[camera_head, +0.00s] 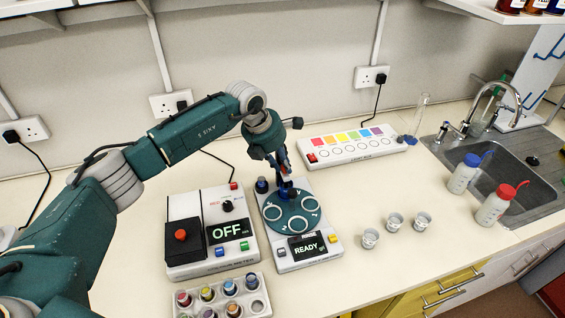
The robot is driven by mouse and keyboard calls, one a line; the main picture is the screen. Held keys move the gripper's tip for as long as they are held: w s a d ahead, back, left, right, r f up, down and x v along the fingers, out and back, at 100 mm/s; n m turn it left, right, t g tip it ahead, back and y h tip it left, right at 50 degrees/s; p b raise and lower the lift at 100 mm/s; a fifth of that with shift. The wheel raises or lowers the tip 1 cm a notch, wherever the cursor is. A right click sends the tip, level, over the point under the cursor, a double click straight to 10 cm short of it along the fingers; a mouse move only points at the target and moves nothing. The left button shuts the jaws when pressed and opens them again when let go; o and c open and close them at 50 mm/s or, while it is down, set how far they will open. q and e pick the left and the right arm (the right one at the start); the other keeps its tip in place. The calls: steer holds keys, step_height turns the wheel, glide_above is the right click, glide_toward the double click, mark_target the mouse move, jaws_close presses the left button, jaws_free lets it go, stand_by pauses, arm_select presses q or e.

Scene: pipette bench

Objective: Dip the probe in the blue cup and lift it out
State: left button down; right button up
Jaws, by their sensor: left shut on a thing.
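My left gripper (281,166) points down over the back of a white instrument (313,263) with a round dark-teal plate (292,212). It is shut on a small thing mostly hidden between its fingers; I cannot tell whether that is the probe. A dark blue piece (287,190) shows just below the fingertips at the plate's back edge. Another dark blue, cup-like piece (262,186) stands at the instrument's back left corner. I cannot tell which of these is the blue cup. The instrument's display reads READY. My right gripper is not in view.
A meter reading OFF (187,262) stands left of the instrument. A rack of several coloured vials (258,284) is in front. Three small clear cups (396,221), two bottles (494,205) and a sink (520,170) are right. A colour-strip box (348,156) stands behind.

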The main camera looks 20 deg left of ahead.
arm_select(q)
step_height(320, 180, up, 6)
steer(key=shift+f, duration=0.15)
steer(key=shift+w, duration=0.2)
steer(key=c, duration=1.8)
jaws_free()
steer(key=shift+c, duration=0.2)
steer(key=shift+s, duration=0.15)
steer(key=shift+r, duration=0.25)
steer(key=v, duration=1.1)
steer(key=shift+s+r, duration=0.25)
steer(key=shift+r, duration=0.1)
steer(key=shift+a, duration=0.2)
